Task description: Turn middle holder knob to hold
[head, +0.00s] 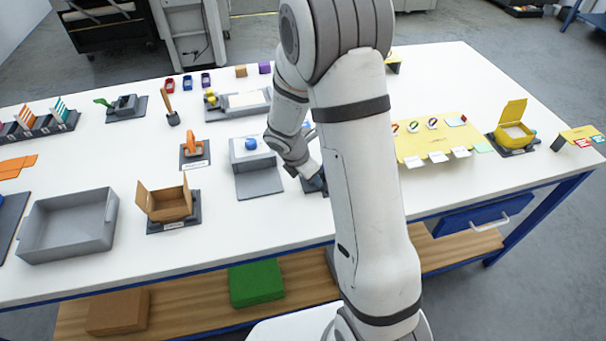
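A grey-white holder-like block (248,158) with a blue knob (251,143) on it stands near the table's middle, on a grey plate. Another blue part (308,125) shows just left of my upper arm, mostly hidden by it. I cannot tell which of these is the middle holder, nor read a knob's setting. My gripper (316,183) points down near the table, right of the block and apart from its blue knob. My arm hides much of it and what is under it; I cannot tell whether it is open or shut.
A grey tray (72,250) and an open cardboard box (166,218) stand at the front left. A stand with an orange handle (193,148) is left of the block. A yellow mat (410,148) with cards and a yellow box (511,130) are at right. My arm hides the table's middle.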

